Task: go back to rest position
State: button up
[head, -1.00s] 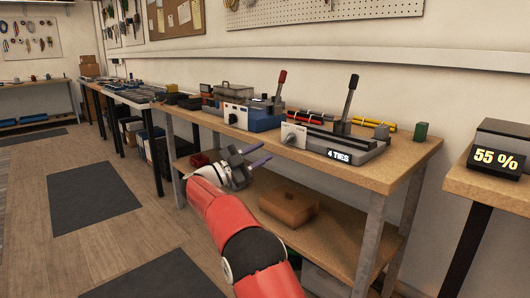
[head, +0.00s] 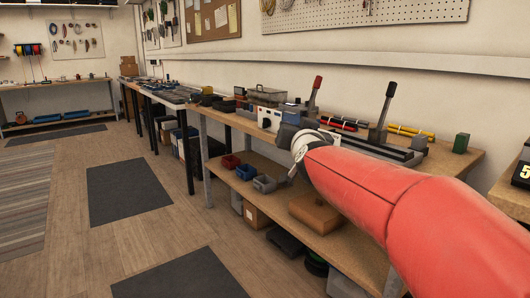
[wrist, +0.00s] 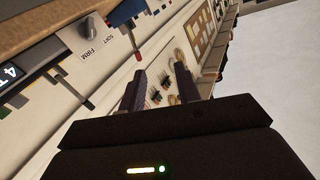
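My gripper (wrist: 160,84) shows in the wrist view with its two dark fingers apart and nothing between them. In the head view my red arm reaches in from the right, with its grey wrist end in front of the near workbench (head: 462,155). The fingers are hidden there behind the wrist. In the wrist view the wall and pegboards lie beyond the fingertips.
A blue-and-white machine (head: 268,118) and a lever machine (head: 387,115) stand on the bench close to my wrist. A green block (head: 461,143) sits near its right end. Small bins and a brown box (head: 315,212) are on the lower shelf. Floor at left is open.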

jog(key=s+d+f+g, duration=0.2)
jog(key=s+f+g, duration=0.2)
jog(key=s+f, duration=0.4)
jog(key=s+d+f+n+g, duration=0.1)
jog(key=s+d+f+g, duration=0.2)
jog(key=s+f, duration=0.5)
jog(key=s+d+f+n+g+h, duration=0.1)
jog(key=s+f+g, duration=0.4)
jog(key=s, duration=1.4)
notch_tip(320, 180, down, 4)
jog(key=shift+d+r+p, duration=0.25)
jog(key=shift+d+p, duration=0.05)
jog(key=shift+d, duration=0.55)
